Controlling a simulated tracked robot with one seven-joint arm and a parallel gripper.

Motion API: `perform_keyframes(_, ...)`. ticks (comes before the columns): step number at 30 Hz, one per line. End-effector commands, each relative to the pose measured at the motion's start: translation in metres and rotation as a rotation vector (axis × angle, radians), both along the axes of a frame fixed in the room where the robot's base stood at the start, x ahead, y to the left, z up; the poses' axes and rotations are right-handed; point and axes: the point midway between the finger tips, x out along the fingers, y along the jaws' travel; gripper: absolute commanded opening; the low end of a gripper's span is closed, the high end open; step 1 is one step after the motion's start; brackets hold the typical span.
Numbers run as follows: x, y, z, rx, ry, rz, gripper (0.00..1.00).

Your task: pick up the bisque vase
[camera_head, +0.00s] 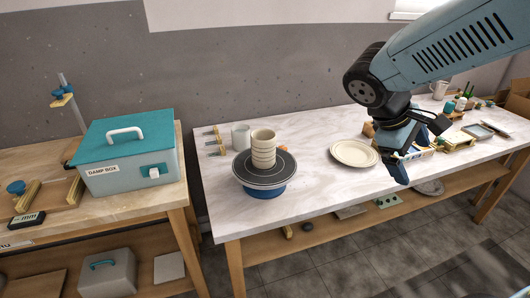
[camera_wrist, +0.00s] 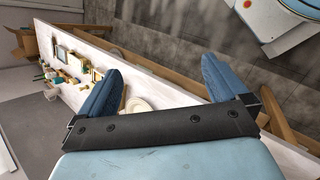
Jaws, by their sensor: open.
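A cream ribbed cup-shaped vessel (camera_head: 263,149), which looks like the bisque vase, stands upright on a dark round turntable (camera_head: 264,185) with a blue base, near the left end of the white table. My gripper (camera_head: 411,167) is to its right and apart from it, over the front part of the table past the cream plate. In the wrist view my gripper (camera_wrist: 162,88) has its two blue fingers spread wide with nothing between them. The vessel cannot be made out in the wrist view.
A cream plate (camera_head: 355,153) lies between the turntable and my gripper. A grey mug (camera_head: 241,136) and small wooden-handled tools stand behind the turntable. A teal-lidded damp box (camera_head: 127,150) is on the left bench. Several small items crowd the table's right end.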

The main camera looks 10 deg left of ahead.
Motion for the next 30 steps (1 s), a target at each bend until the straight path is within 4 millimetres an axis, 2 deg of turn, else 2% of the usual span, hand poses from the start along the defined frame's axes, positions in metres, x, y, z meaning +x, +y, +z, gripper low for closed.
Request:
perform_keyframes(5, 0.027, 0.035, -0.015, -0.223, 0.082, 0.217, 1.00)
perform_keyframes(11, 0.054, 0.086, -0.033, -0.471, 0.129, 0.459, 1.00)
perform_keyframes(18, 0.073, 0.169, -0.061, -0.763, 0.133, 0.756, 1.00)
perform_keyframes(23, 0.072, 0.234, -0.087, -0.950, 0.102, 0.955, 1.00)
perform_keyframes(27, 0.060, 0.292, -0.113, -1.102, 0.054, 1.123, 1.00)
perform_keyframes(30, 0.048, 0.327, -0.132, -1.192, 0.014, 1.225, 1.00)
